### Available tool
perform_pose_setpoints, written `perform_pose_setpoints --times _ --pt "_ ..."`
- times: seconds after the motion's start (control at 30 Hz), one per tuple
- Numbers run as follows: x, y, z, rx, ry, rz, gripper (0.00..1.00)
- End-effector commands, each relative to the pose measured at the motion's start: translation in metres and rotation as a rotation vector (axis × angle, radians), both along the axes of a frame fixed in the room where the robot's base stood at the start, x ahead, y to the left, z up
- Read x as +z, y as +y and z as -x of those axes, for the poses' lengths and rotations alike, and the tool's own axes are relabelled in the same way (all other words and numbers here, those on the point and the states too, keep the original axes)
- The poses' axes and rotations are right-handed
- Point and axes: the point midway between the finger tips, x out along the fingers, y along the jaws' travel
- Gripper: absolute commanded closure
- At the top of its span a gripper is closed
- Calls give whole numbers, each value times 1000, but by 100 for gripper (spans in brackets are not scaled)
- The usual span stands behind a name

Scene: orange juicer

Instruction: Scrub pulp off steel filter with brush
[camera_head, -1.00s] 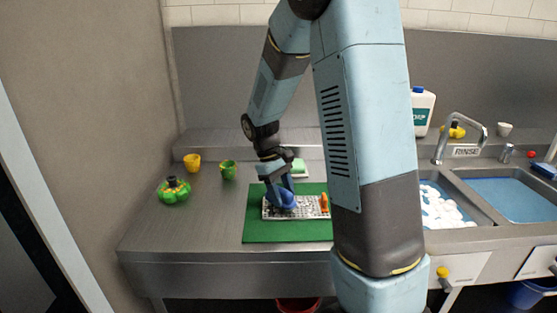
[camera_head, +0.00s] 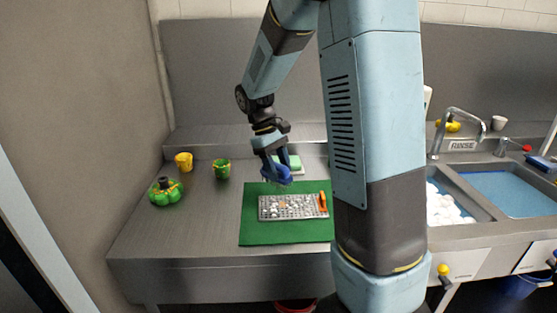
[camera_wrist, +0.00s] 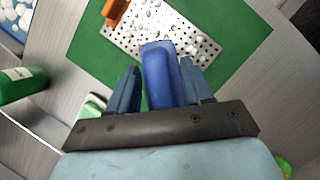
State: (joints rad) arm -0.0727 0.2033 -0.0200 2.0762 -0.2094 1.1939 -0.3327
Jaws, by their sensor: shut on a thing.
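My gripper (camera_head: 276,163) is shut on a blue brush (camera_head: 279,175). In the head view the brush is above the back edge of the steel filter, apart from it. In the wrist view the brush handle (camera_wrist: 160,75) stands between the two fingers (camera_wrist: 158,88); its bristles cannot be made out. The perforated steel filter (camera_head: 291,213) lies flat on a green mat (camera_head: 262,236). Whitish pulp bits (camera_wrist: 150,22) dot its surface. An orange object (camera_head: 322,201) lies at its right end in the head view.
A green and white block (camera_head: 293,163) sits behind the mat. A sink with white foam (camera_head: 442,208) and a blue-water basin (camera_head: 510,193) are right.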

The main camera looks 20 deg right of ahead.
Motion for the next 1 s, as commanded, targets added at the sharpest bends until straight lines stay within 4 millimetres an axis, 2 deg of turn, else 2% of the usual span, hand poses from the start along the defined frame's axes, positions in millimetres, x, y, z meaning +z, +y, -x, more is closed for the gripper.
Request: perform_pose_setpoints --times 0.3,0.87,1.0 --pt "24 0 0 -1 -1 0 99" --pt "25 -1 1 1 0 0 99" --pt "28 11 8 43 0 -2 99"
